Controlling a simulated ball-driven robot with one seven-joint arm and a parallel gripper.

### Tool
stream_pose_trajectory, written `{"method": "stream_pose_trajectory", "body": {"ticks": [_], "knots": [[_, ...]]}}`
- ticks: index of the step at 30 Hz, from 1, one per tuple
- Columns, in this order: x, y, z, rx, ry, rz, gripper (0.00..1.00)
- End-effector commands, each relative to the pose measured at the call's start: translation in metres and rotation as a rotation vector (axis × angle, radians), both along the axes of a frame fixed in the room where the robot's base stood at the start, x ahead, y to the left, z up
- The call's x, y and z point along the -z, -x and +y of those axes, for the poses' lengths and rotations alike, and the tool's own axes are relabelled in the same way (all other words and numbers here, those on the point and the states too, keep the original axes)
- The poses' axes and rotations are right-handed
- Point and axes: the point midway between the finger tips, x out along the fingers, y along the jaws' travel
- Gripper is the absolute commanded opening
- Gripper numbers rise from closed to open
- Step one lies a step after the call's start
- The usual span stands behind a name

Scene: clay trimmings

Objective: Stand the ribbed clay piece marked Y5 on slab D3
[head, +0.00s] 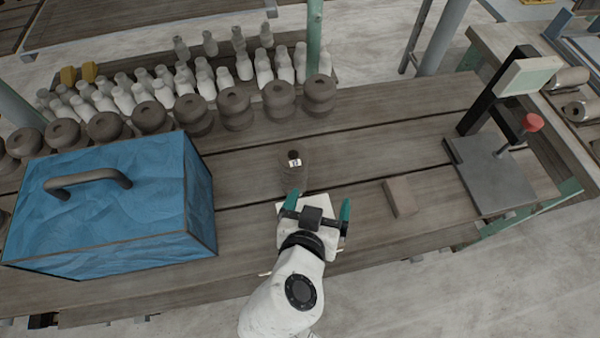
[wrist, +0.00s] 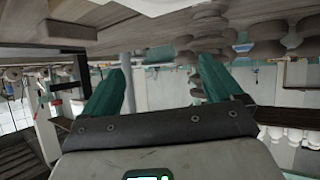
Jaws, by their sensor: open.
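A small brown clay piece (head: 291,175) with a white tag on top stands on the wooden table, just beyond my gripper and slightly left of it in the head view. The tag's writing and any ribs are too small to make out. My gripper (head: 320,197) is open, its two teal fingers apart with nothing between them; they also show in the wrist view (wrist: 166,85). A flat grey-brown block (head: 399,197) lies right of my gripper. I see no readable D3 mark, so I cannot tell whether this is the slab.
A blue box with a handle (head: 120,205) fills the left of the table. A row of dark ribbed clay pieces (head: 237,108) and several pale bottle shapes (head: 150,92) stand behind. A stand with a grey plate (head: 492,175) is at the right. The table's middle is mostly clear.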

Motion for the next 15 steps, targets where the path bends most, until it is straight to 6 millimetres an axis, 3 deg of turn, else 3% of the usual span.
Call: {"method": "stream_pose_trajectory", "body": {"ticks": [1,3,6,15], "knots": [[-0.003,0.003,0.021,-0.028,-0.016,-0.044,0.93],[-0.011,0.007,0.039,-0.053,-0.038,-0.093,0.93],[-0.016,0.007,0.053,-0.07,-0.056,-0.131,0.93],[-0.003,-0.03,0.051,-0.071,-0.059,-0.14,0.93]]}}
